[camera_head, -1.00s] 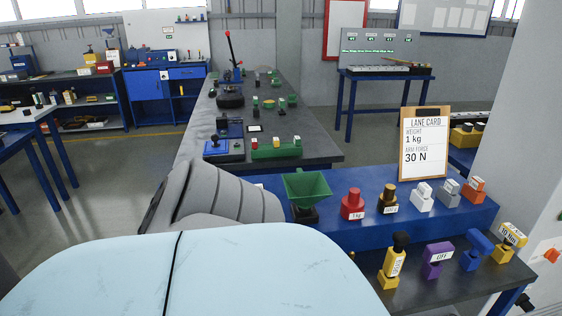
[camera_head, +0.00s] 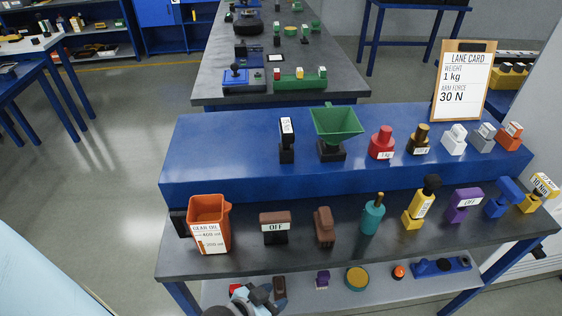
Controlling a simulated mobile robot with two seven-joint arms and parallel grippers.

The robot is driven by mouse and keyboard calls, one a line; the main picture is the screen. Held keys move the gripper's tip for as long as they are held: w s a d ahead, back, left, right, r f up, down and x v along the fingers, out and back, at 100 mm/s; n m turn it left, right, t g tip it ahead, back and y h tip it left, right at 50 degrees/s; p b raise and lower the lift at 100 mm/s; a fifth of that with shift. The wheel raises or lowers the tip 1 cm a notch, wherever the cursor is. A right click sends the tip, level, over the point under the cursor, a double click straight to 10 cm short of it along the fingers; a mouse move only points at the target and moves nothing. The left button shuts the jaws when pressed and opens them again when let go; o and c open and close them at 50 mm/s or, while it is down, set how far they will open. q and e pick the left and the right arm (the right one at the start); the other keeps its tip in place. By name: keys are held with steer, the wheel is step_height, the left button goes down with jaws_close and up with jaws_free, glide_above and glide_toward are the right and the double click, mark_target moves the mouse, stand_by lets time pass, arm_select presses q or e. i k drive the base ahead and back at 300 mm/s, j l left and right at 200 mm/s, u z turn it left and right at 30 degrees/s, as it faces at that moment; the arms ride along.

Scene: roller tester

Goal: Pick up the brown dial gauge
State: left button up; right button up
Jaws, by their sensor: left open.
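Two brown pieces stand on the dark front bench in the head view. One is a brown-topped block on a black foot (camera_head: 275,226) with a white OFF label. The other is a plain brown upright piece (camera_head: 324,226) to its right. I cannot tell for sure which is the dial gauge. A further small brown item (camera_head: 279,289) lies low, by the bottom shelf. My left gripper (camera_head: 260,297) shows at the bottom edge, below and in front of the bench top. It is open and apart from the brown pieces on the bench. My right gripper is not in view.
An orange GEAR OIL container (camera_head: 209,222) stands left of the brown pieces. A teal bottle-like piece (camera_head: 373,215) and a yellow piece (camera_head: 420,205) stand to their right. Behind rises a blue step (camera_head: 230,165) with a green funnel (camera_head: 335,125) and several weights.

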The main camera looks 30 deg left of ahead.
mark_target(275, 226)
steer(key=u, duration=0.95)
steer(key=i, duration=0.05)
